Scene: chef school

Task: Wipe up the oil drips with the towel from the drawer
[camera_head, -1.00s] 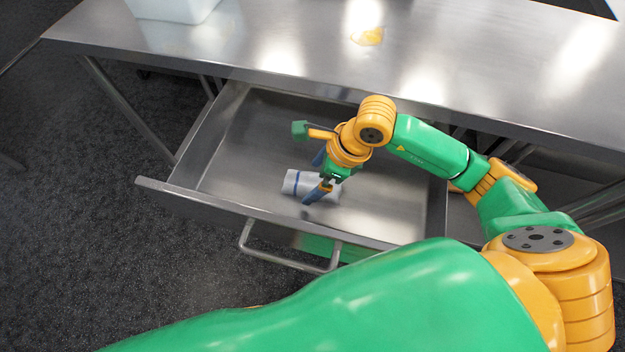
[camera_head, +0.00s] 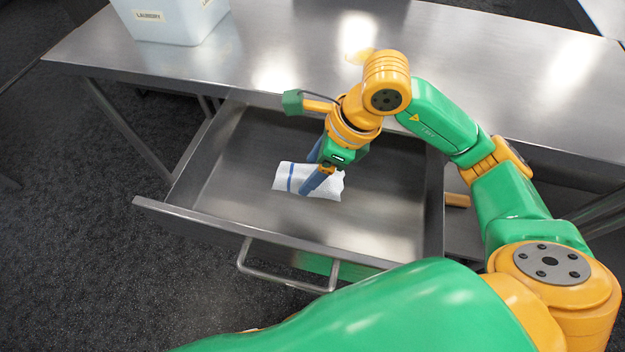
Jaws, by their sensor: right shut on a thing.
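A white towel (camera_head: 290,179) with a blue stripe shows inside the open metal drawer (camera_head: 222,221). My right gripper (camera_head: 308,190) points down at the towel, and its blue fingers are shut on it. Part of the towel is hidden behind the fingers. My left gripper is not in view.
A white bin (camera_head: 172,22) labelled LAUNDRY stands on the table at the back left. The drawer sticks out from under the table, with a bar handle (camera_head: 285,272) on its front. The tabletop between bin and oil is clear.

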